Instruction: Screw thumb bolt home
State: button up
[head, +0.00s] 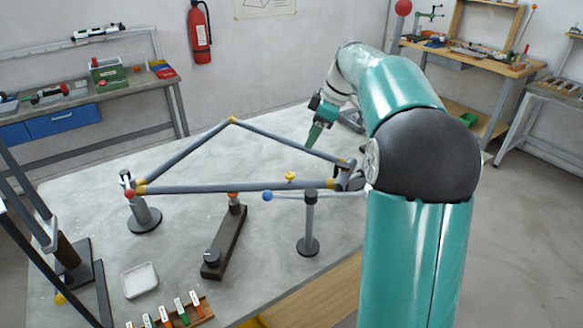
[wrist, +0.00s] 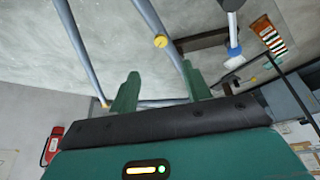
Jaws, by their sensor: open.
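A small yellow thumb bolt (head: 290,176) stands upright at the lower tube of the grey triangular frame (head: 225,188) in the head view. In the wrist view a round yellow head (wrist: 160,41), which looks like the same bolt, lies beside a grey tube, beyond my fingertips. How far the bolt is threaded in cannot be told. My gripper (head: 315,135) hangs over the table, above and behind the bolt and apart from it. In the wrist view my gripper (wrist: 161,82) has its two green fingers wide apart with nothing between them.
A post with a blue-ended bar (head: 308,225) stands in front of the frame. A dark clamp block (head: 224,245), a white tray (head: 140,280) and a rack of coloured labelled pieces (head: 175,312) are at the front left. The table behind the frame is mostly clear.

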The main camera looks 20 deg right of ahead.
aim_at(290, 174)
jog(key=x, duration=1.3)
jog(key=shift+a+f, duration=0.1)
jog(key=shift+a, duration=0.05)
jog(key=c, duration=1)
